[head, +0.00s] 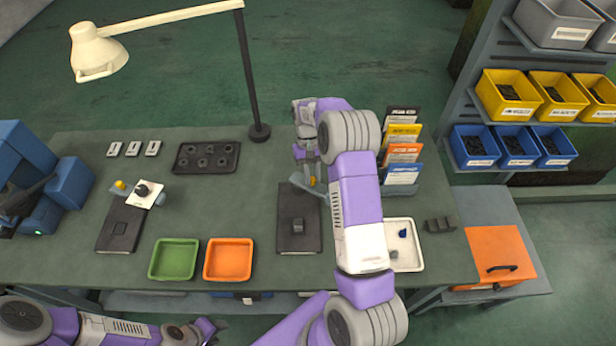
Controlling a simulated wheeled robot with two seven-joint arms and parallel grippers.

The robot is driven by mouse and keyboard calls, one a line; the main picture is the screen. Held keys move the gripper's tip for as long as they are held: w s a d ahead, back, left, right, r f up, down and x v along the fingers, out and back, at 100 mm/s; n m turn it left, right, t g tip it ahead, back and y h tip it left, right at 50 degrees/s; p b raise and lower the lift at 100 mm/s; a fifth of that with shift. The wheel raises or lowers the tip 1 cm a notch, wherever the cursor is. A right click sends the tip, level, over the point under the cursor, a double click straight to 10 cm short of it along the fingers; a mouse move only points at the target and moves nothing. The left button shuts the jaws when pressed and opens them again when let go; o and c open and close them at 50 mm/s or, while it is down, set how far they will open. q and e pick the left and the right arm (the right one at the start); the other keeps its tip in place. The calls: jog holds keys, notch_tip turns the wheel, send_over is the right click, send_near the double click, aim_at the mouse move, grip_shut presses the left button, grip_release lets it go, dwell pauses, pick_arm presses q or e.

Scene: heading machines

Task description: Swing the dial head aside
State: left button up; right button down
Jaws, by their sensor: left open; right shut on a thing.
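A dark flat gauge base (298,240) with a small grey block on it lies on the bench in the middle. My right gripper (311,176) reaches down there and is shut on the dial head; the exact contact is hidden. A similar base (118,232) at the left carries a white head (147,194) with a black knob and a yellow knob nearby. My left gripper (206,329) is open and empty, low in front of the bench.
A green tray (153,273) and an orange tray (207,273) stand at the front. A lamp post (248,80) and a dark holed block (178,168) are at the back. Colored card holders (401,174) and a white tray (416,266) flank my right arm.

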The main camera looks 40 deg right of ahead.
jog(key=shift+w+d+n+h, duration=0.25)
jog(key=shift+d+n+h, duration=0.1)
jog(key=shift+n, duration=0.55)
jog(key=shift+w+d+n+h, duration=0.2)
jog(key=shift+d+n+h, duration=0.15)
jog(key=shift+n, duration=0.55)
jog(key=c, duration=1)
grip_release()
jog(key=shift+r, duration=0.1)
jog(key=v, duration=0.7)
jog(key=shift+w+r, duration=0.2)
